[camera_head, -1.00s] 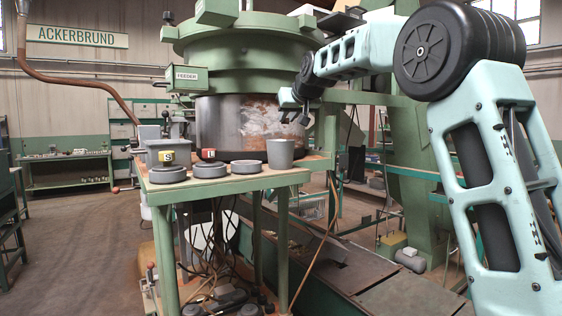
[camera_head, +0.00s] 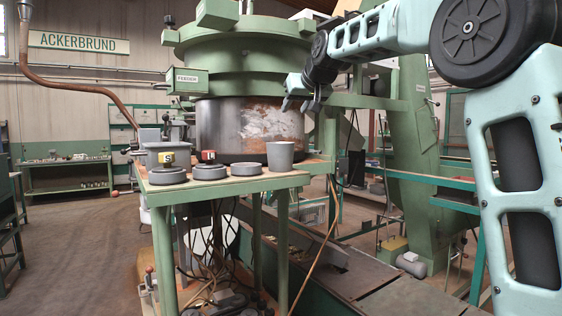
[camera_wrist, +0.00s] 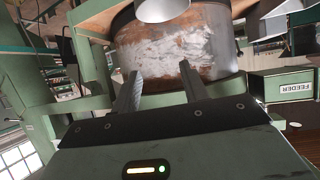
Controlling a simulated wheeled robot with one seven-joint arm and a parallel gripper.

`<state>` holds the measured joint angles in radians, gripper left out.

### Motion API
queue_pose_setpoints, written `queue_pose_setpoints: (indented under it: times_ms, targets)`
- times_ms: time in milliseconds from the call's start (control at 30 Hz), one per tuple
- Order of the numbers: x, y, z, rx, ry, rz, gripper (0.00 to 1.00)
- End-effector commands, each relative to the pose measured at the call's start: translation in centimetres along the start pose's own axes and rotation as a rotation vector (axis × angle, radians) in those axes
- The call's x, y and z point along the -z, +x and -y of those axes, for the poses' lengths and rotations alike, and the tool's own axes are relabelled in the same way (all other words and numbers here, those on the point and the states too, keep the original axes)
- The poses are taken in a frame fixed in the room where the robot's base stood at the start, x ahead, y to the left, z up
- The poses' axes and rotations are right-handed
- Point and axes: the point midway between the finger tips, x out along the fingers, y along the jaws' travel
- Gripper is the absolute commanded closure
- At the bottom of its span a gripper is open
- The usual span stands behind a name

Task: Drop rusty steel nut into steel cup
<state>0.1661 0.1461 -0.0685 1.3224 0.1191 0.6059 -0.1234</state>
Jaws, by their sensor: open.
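A grey steel cup (camera_head: 280,157) stands upright at the right end of the green table. It also shows upside down at the top of the wrist view (camera_wrist: 162,10). My gripper (camera_head: 299,104) is above the cup and slightly to its right in the picture, clearly apart from it. In the wrist view my gripper (camera_wrist: 157,78) has its two fingers spread with nothing between them. I cannot make out a rusty steel nut in either view. The cup's inside is hidden.
Round grey dishes (camera_head: 209,172) line the front of the green table (camera_head: 230,184). A large green feeder (camera_head: 245,60) with a dark drum (camera_head: 222,130) rises behind. The space around my gripper looks free.

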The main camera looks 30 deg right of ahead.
Motion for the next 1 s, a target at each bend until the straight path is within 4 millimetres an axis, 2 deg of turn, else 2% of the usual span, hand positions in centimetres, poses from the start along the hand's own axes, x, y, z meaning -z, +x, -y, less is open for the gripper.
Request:
queue_pose_setpoints:
  times_ms: [100,300,500,700,1000]
  targets:
    - [-0.1,-3.0,0.0,0.0,0.0,-0.003,0.56]
    - [0.0,-7.4,0.0,0.0,-0.001,-0.004,0.56]
    - [0.0,-10.1,0.0,0.0,-0.001,-0.001,0.56]
    - [0.0,-11.0,0.0,0.0,0.0,0.0,0.56]
    - [0.0,-11.0,0.0,0.0,0.0,0.0,0.56]
